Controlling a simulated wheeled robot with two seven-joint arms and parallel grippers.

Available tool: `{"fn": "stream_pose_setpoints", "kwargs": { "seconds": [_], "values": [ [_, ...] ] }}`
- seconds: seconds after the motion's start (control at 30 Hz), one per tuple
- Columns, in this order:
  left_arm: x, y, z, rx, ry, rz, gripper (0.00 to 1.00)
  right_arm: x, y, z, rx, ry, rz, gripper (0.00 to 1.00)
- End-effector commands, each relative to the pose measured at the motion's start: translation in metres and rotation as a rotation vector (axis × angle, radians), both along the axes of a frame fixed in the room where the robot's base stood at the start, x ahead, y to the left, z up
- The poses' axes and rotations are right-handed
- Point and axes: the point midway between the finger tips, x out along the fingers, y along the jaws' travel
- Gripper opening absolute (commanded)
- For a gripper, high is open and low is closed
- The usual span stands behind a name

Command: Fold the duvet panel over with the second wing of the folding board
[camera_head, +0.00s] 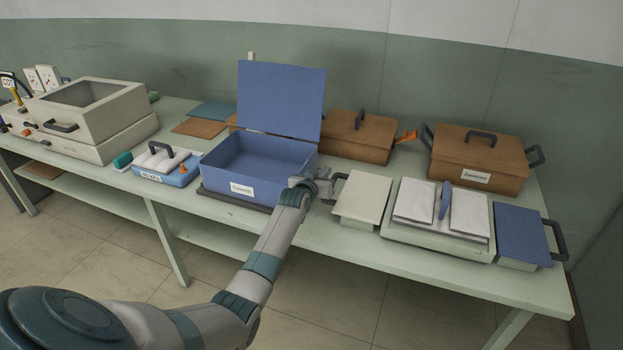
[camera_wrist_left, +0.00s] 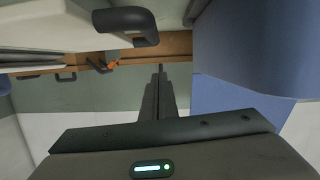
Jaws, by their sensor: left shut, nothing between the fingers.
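The folding board (camera_head: 437,246) lies on the bench at the right. A white duvet panel (camera_head: 414,203) lies on its middle, showing as two white parts with a narrow blue upright piece (camera_head: 445,200) between them. A cream wing (camera_head: 362,197) lies flat on the left; its dark handle also shows in the left wrist view (camera_wrist_left: 125,22). A blue wing (camera_head: 522,234) with a dark handle (camera_head: 560,239) lies flat on the right. My left gripper (camera_head: 327,187) is shut and empty, beside the cream wing's handle; contact is unclear. My right gripper is not in view.
An open blue box (camera_head: 257,177) with raised lid stands left of my gripper. Brown lidded boxes (camera_head: 357,136) (camera_head: 478,160) stand behind the board. A blue tray (camera_head: 166,172) and cream machine (camera_head: 92,122) stand further left. The bench's front strip is clear.

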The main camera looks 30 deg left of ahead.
Motion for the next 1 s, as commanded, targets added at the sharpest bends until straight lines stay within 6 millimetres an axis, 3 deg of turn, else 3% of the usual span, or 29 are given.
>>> {"fn": "stream_pose_setpoints", "kwargs": {
  "seconds": [0.03,0.1,0.7,1.0],
  "values": [
    [0.002,0.001,0.016,0.0,-0.002,0.0,0.0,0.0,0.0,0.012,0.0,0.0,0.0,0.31],
    [-0.008,-0.001,0.007,0.0,0.001,-0.001,0.0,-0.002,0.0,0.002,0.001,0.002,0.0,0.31],
    [-0.081,-0.015,0.027,-0.001,-0.001,0.0,0.0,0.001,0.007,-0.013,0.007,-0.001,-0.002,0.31],
    [-0.094,-0.017,0.031,-0.001,-0.001,0.0,0.0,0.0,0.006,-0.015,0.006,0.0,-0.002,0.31]
  ]
}}
